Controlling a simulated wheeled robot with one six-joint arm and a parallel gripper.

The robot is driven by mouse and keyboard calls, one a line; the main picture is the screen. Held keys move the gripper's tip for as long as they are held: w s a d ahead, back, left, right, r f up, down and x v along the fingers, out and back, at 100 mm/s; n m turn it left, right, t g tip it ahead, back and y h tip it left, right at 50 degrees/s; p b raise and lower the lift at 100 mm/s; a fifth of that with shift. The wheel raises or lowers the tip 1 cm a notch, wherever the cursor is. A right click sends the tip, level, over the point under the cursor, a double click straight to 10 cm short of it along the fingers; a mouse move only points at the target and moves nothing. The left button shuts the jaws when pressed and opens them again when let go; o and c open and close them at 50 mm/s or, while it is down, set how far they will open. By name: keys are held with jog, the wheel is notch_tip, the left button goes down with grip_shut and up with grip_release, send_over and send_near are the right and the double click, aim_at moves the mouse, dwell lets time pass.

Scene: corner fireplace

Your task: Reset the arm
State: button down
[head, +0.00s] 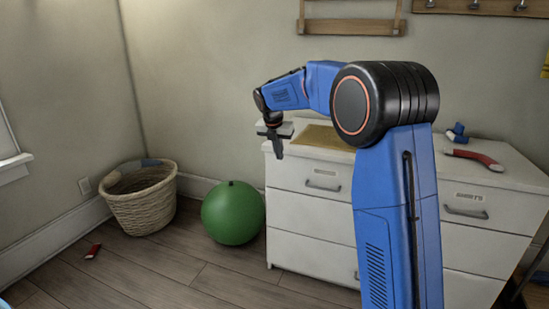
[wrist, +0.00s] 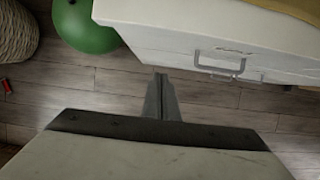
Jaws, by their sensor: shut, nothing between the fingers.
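My arm is raised and bent in the head view, and my gripper (head: 279,150) points down beside the left end of the white dresser (head: 310,215). In the wrist view my gripper (wrist: 161,78) has its fingers together and empty. It hangs above the wooden floor, in front of the dresser's edge (wrist: 160,40). Nothing touches the fingers in that view.
A wicker basket (head: 145,205) and a green ball (head: 233,213) stand on the floor left of the dresser. A small red object (head: 93,251) lies on the floor. A tan mat (head: 322,137) and a red curved object (head: 473,159) lie on the dresser top.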

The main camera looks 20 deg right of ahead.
jog(key=s+d+r+m+y, duration=0.1)
jog(key=s+r+m, duration=0.2)
jog(key=s+m, duration=0.75)
jog(key=s+d+r+m, duration=0.1)
jog(key=s+r+m, duration=0.15)
jog(key=s, duration=1.45)
jog(key=s+f+m, duration=0.3)
jog(key=s+m, duration=0.2)
jog(key=s, duration=0.3)
jog(key=s+f+m+t+y, duration=0.1)
jog(key=s+f+m, duration=0.3)
jog(key=s, duration=0.5)
jog(key=s+f+m, duration=0.4)
jog(key=s+m, duration=0.2)
jog(key=s, duration=0.3)
jog(key=shift+s+a+m+y, duration=0.25)
jog(key=shift+m+y, duration=0.05)
jog(key=shift+m, duration=0.1)
